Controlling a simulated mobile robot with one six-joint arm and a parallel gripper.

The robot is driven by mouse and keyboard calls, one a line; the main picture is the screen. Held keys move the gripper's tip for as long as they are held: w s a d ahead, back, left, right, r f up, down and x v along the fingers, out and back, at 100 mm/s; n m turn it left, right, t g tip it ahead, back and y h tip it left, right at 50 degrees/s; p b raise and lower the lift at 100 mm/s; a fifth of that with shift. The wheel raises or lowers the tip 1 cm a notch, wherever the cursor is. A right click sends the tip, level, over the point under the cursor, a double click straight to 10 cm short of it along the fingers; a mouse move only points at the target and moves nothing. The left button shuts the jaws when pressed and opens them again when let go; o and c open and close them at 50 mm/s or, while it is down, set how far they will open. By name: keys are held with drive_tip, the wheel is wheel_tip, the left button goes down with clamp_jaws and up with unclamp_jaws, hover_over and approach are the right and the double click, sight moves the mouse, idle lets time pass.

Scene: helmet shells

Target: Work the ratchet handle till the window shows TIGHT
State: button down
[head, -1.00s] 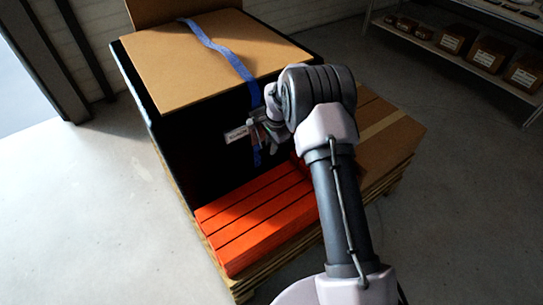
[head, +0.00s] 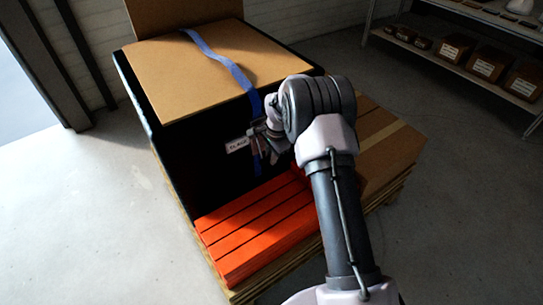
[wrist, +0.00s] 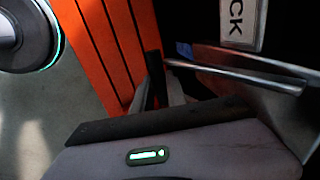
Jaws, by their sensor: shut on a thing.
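A blue strap (head: 225,62) runs over the cardboard-topped black crate (head: 200,150) and down its near face. A white window label (head: 237,145) beside the strap appears to read SLACK; in the wrist view only "CK" of the label (wrist: 243,20) shows. The metal ratchet handle (wrist: 235,72) crosses the right half of the wrist view. My gripper (head: 264,138) is at the ratchet on the crate's face, shut on the handle. My wrist and arm hide part of the ratchet in the head view.
Orange slatted pieces (head: 255,230) lie low on the pallet (head: 240,290) in front of the crate. A taped cardboard box (head: 385,140) stands right, behind my arm. A shelf (head: 465,68) with boxes is at the back right. The floor at left is clear.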

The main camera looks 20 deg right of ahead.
drive_tip(key=shift+s+f, duration=0.2)
drive_tip(key=shift+f, duration=0.05)
drive_tip(key=c, duration=1.3)
unclamp_jaws()
drive_tip(key=shift+w, duration=0.1)
drive_tip(key=shift+r, duration=0.15)
drive_tip(key=shift+r, duration=0.1)
drive_tip(key=s+r+p, duration=0.1)
drive_tip(key=r+p, duration=0.1)
drive_tip(key=r, duration=0.3)
drive_tip(key=s+r+p, duration=0.1)
drive_tip(key=r+p, duration=0.1)
drive_tip(key=r, duration=0.4)
drive_tip(key=d+r+p, duration=0.1)
drive_tip(key=r+p, duration=0.1)
drive_tip(key=r, duration=0.4)
drive_tip(key=shift+s+p, duration=0.4)
